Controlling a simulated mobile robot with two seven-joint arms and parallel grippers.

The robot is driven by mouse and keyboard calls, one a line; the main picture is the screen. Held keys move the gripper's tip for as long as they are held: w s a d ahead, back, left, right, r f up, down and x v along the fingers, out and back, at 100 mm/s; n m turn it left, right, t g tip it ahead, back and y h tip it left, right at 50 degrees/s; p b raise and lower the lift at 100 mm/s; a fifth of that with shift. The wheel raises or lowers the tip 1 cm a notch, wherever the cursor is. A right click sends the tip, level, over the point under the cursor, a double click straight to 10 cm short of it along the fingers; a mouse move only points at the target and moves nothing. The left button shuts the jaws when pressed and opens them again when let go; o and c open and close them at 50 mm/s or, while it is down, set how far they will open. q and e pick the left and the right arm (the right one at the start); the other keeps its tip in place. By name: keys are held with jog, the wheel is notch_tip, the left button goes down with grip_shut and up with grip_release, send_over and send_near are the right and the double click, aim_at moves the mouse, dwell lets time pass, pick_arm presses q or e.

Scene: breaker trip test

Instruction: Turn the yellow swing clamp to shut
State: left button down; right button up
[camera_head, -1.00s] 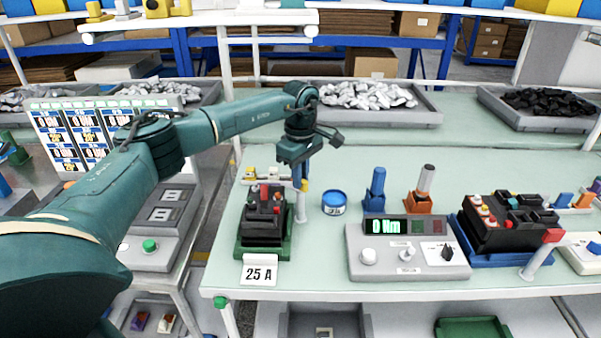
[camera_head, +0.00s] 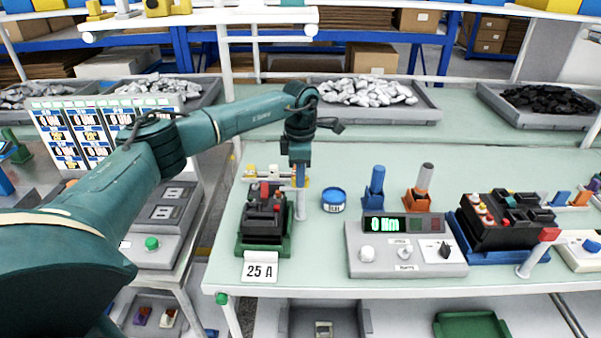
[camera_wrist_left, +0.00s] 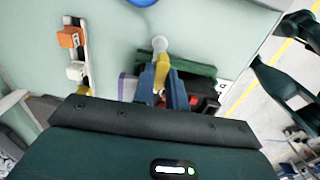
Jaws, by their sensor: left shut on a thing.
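The yellow swing clamp (camera_wrist_left: 161,76) sits at the top of a pale post (camera_head: 300,206) beside the black breaker (camera_head: 264,216) in its green holder (camera_head: 286,243). My left gripper (camera_head: 300,178) points down over the post and is shut on the clamp. In the left wrist view its blue fingers (camera_wrist_left: 162,92) stand on either side of the yellow arm. The fingers and wrist hide part of the clamp and breaker, so I cannot tell whether the arm presses on the breaker. My right gripper is not in view.
A 25 A card (camera_head: 260,271) stands in front of the holder. A blue round tin (camera_head: 333,201) and a grey torque meter (camera_head: 408,262) reading 0 Nm are to the right. A second black breaker (camera_head: 508,222) stands farther right. The bench behind the tin is clear.

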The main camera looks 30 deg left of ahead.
pick_arm(q)
jog(key=shift+r, duration=0.1)
dwell(0.3)
jog(key=c, duration=1.4)
grip_release()
jog(key=shift+c, duration=0.2)
notch_tip(320, 180, up, 13)
jog(key=b, duration=0.2)
